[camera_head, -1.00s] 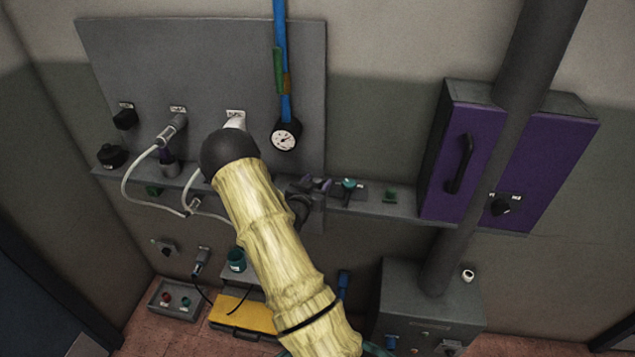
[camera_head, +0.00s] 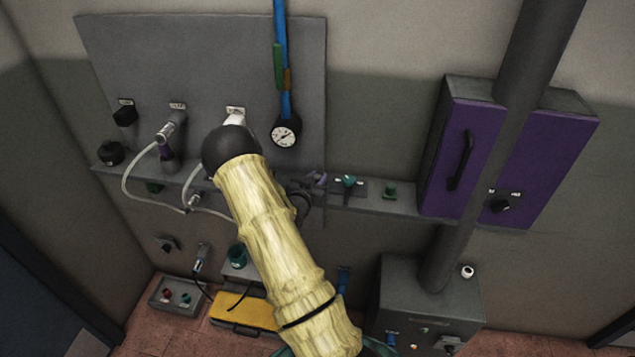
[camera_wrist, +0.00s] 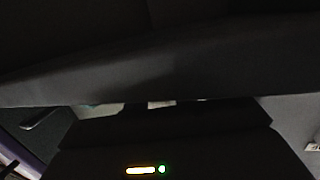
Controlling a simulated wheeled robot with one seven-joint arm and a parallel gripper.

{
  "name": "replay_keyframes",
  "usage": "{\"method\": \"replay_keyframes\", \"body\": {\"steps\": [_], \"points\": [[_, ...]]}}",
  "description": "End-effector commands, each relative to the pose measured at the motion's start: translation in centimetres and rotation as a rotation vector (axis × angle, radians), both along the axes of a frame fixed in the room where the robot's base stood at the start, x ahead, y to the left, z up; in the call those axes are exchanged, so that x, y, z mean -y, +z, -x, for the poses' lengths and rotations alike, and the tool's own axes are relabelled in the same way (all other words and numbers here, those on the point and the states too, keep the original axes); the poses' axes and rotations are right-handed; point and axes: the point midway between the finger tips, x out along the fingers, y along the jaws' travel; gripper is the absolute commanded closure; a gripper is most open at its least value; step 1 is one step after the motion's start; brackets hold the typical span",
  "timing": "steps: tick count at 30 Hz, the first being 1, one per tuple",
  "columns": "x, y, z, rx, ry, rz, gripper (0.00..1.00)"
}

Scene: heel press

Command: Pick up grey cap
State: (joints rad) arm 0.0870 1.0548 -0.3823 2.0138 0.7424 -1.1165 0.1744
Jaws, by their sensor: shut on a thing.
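My gripper (camera_head: 312,186) shows only in part in the head view, just right of my pale sleeved arm and by the grey shelf. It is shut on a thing. The hold itself is hidden, and I take the thing to be the grey cap. In the wrist view a dark, close shape spans the top of the picture, above a dark body with a lit white bar and a green light. It is too dark there to tell the cap's outline or its tilt.
A grey shelf (camera_head: 370,207) runs along the wall under a grey panel (camera_head: 200,60). A teal-handled valve (camera_head: 348,184) and a green knob (camera_head: 390,192) stand on it. A purple cabinet (camera_head: 530,165) and a dark pipe (camera_head: 535,45) are at right. Pale hoses hang at left.

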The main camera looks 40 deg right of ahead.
Motion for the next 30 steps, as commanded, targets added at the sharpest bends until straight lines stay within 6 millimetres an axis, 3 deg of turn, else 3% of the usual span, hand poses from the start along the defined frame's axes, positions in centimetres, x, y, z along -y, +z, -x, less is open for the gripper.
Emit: {"method": "replay_keyframes", "body": {"steps": [11,24,30], "points": [[0.0,0.8,0.0,0.003,0.0,0.001,0.97],[0.0,7.5,0.0,0.005,0.001,0.001,0.97],[0.0,9.7,0.0,0.001,0.0,0.0,0.97]]}}
